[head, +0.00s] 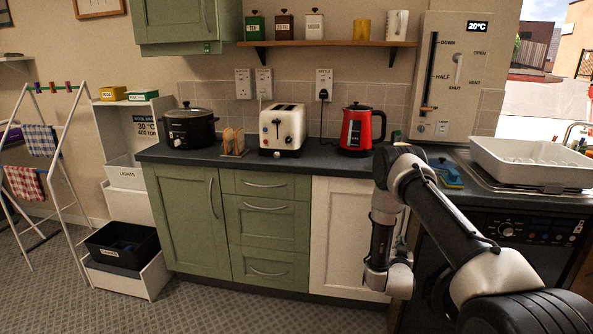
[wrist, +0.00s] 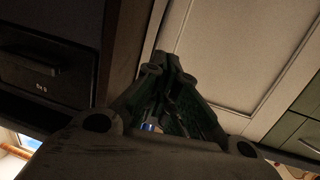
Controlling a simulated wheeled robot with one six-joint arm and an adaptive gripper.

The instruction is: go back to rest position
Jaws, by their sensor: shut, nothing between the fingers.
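My arm reaches in from the lower right in the head view, bent with its forearm in front of the worktop edge. My gripper (wrist: 172,70) shows in the wrist view with its fingers together and nothing between them. It is in front of a pale cupboard door (wrist: 235,50). In the head view the gripper's fingers cannot be made out; the wrist end of the arm hangs low in front of the white cupboard door (head: 345,235).
The worktop (head: 225,160) holds a slow cooker (head: 190,128), toast rack (head: 234,142), toaster (head: 283,130) and red kettle (head: 361,130). A white dish tray (head: 530,163) sits at right. A drying rack (head: 62,150) and white bins (head: 127,205) stand left. Open floor (head: 225,310) lies in front.

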